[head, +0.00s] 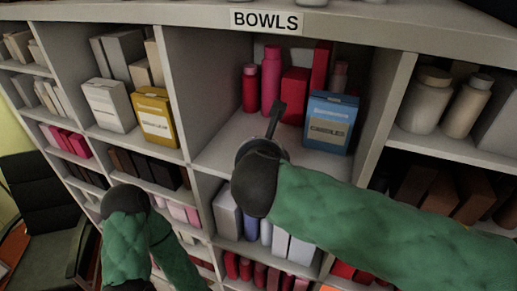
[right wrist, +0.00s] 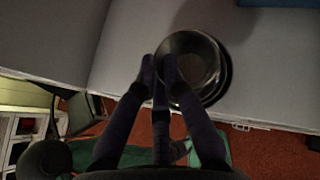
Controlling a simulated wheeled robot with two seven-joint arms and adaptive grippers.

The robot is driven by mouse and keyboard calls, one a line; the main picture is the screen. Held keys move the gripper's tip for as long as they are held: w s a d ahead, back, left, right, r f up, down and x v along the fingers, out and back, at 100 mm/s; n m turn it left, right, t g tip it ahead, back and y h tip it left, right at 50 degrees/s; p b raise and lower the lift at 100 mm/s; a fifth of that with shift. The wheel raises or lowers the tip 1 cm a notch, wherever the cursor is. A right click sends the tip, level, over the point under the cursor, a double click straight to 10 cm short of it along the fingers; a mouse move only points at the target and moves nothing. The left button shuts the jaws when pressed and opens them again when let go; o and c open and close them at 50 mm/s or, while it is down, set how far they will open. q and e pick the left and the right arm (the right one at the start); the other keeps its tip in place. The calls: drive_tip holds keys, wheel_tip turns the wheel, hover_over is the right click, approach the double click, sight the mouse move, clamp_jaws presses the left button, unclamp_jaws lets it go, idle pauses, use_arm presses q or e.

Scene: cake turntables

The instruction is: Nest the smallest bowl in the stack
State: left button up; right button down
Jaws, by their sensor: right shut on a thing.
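In the right wrist view my right gripper (right wrist: 159,70) is shut on the left rim of a dark metal bowl (right wrist: 190,58). Another rim of the bowl stack (right wrist: 224,86) shows below and to the right of it, slightly offset. I cannot tell whether the held bowl rests inside the stack or hovers just over it. In the head view the right gripper (head: 275,122) is at the front of the shelf under the BOWLS label, and a sliver of grey rim (head: 243,149) shows beside my dark wrist, which hides most of the bowls. My left arm is low at the left, its fingers out of sight.
The shelf compartment (head: 216,153) holds pink and red bottles (head: 271,80) at the back and a blue box (head: 330,122) at right, close to the right gripper. Upright dividers bound it on both sides. A yellow box (head: 155,115) stands in the compartment to the left.

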drive_tip(key=c, duration=1.3)
unclamp_jaws()
drive_tip(key=shift+w, duration=0.1)
wheel_tip(320, 180, up, 5)
drive_tip(key=p, duration=0.5)
drive_tip(key=shift+r, duration=0.95)
